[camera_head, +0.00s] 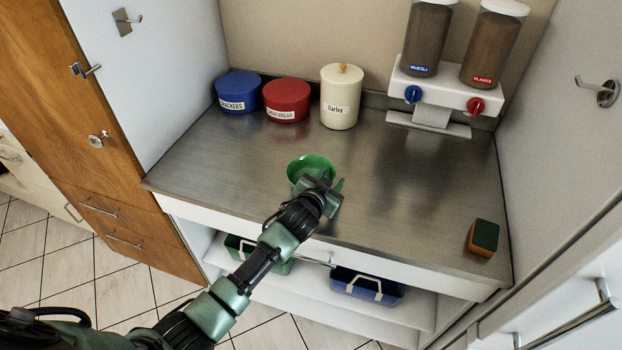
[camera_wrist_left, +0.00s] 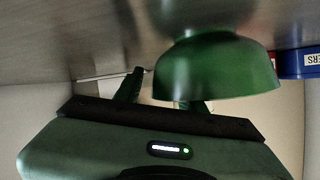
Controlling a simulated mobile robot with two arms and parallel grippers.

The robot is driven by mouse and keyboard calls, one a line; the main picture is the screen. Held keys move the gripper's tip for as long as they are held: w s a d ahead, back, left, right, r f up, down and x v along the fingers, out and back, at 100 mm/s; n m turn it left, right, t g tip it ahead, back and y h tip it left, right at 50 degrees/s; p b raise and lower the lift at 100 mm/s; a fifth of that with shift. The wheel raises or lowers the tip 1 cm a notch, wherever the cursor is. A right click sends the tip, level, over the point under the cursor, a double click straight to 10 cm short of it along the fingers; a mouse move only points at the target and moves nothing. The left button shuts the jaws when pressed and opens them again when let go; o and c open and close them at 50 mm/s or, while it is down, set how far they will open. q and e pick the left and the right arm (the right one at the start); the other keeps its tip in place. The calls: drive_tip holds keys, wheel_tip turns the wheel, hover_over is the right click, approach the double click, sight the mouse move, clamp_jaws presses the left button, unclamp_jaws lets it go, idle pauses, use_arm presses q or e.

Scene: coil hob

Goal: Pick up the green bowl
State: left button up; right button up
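The green bowl (camera_head: 308,164) stands upright on the steel worktop, near the middle of its left half. My left gripper (camera_head: 327,186) is at the bowl's near right side and covers part of it in the head view. In the left wrist view the bowl (camera_wrist_left: 215,68) appears upside down and large, and hides much of one finger. My left gripper's fingers (camera_wrist_left: 163,90) stand apart there, so it is open. I cannot tell whether a finger touches the bowl or whether its rim is between them. My right gripper is not in view.
Blue (camera_head: 239,92), red (camera_head: 287,101) and cream (camera_head: 341,97) canisters stand along the back. A cereal dispenser (camera_head: 440,88) is at the back right. A sponge (camera_head: 483,238) lies at the front right. The worktop (camera_head: 400,190) right of the bowl is clear. Caddies sit on the shelf below.

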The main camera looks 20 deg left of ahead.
use_arm(q)
clamp_jaws()
idle(1.3)
